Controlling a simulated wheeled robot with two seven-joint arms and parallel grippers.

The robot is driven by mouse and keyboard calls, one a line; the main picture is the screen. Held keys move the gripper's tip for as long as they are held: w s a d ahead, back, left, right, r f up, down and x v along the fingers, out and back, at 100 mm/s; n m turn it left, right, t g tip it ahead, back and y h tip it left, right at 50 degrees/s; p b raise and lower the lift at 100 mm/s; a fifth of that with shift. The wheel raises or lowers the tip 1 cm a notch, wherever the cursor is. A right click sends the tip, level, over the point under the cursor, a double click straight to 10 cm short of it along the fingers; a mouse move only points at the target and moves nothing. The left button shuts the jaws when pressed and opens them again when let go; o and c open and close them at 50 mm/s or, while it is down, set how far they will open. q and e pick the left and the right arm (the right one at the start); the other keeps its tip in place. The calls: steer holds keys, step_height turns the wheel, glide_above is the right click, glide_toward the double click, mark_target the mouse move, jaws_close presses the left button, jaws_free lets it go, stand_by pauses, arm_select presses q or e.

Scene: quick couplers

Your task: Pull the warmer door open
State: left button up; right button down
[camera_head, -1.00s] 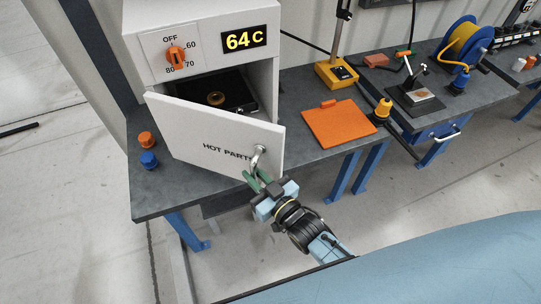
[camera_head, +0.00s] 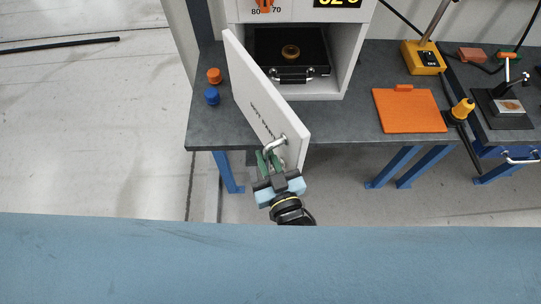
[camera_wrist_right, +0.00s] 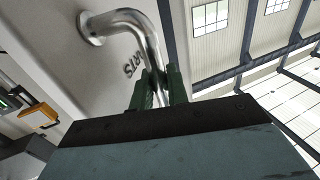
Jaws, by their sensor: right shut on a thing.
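The white warmer (camera_head: 353,35) stands on the grey bench. Its door (camera_head: 262,105) is swung wide open toward me, hinged at the left. My right gripper (camera_head: 269,160) is shut on the metal door handle (camera_head: 276,144) near the door's free edge. In the right wrist view the green fingers (camera_wrist_right: 160,87) close around the handle bar (camera_wrist_right: 148,35). My left gripper is not in view.
An orange cap (camera_head: 214,76) and a blue cap (camera_head: 212,96) stand on the bench left of the door. An orange mat (camera_head: 409,111), a yellow-based stand (camera_head: 423,58) and a yellow-orange tool (camera_head: 462,109) are to the right. The bench in front of the warmer opening is clear.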

steer(key=c, duration=1.5)
jaws_free()
steer(key=shift+o, duration=0.2)
steer(key=b+v, duration=0.1)
steer(key=v, duration=1.2)
steer(key=shift+o, duration=0.3)
steer(key=shift+s, duration=0.15)
